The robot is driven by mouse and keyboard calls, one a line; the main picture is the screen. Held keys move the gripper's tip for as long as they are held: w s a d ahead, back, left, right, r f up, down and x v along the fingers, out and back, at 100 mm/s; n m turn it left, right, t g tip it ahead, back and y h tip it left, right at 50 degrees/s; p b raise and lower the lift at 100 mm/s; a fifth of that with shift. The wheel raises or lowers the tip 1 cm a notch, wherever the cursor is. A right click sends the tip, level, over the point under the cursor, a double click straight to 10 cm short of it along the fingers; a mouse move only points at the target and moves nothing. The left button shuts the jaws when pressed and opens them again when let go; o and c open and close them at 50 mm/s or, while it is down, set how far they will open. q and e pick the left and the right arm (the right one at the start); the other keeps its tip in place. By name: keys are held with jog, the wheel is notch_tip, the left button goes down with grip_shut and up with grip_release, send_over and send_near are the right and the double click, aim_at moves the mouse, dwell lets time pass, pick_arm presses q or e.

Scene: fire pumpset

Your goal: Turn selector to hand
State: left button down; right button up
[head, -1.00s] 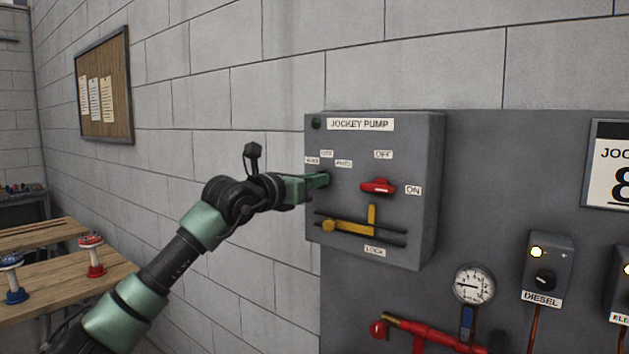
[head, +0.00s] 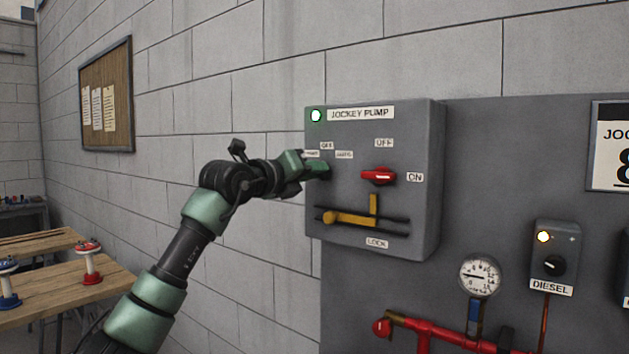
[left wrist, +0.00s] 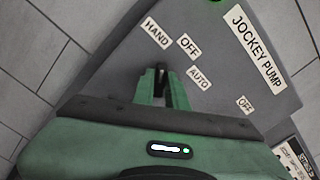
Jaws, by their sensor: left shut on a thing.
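The grey JOCKEY PUMP box (head: 425,150) is on the wall panel. Its selector, a small dark knob (left wrist: 160,73), sits below the HAND (left wrist: 157,32), OFF and AUTO labels in the left wrist view. My left gripper (head: 322,170) is shut on the selector; its green fingers (left wrist: 162,90) stand either side of the knob and hide much of it. The gripper is tilted, and the knob's exact pointing is hard to tell. A green lamp (head: 316,115) at the box's top left is lit.
A red rotary handle (head: 378,176) sits right of the selector, near OFF and ON labels. A yellow lever (head: 350,218) with a LOCK label is below. A gauge (head: 480,276), DIESEL box (head: 553,258) and red pipe (head: 440,335) are lower right. A wooden table (head: 60,285) stands left.

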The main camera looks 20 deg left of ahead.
pick_arm(q)
jog(key=shift+n+b, duration=0.35)
jog(key=shift+n, duration=0.45)
jog(key=shift+a, duration=0.1)
jog(key=c, duration=1.4)
grip_release()
jog(key=shift+c, duration=0.2)
jog(key=b+v, duration=0.3)
jog(key=v, duration=0.4)
jog(key=shift+s+a, duration=0.15)
jog(key=shift+s, duration=0.2)
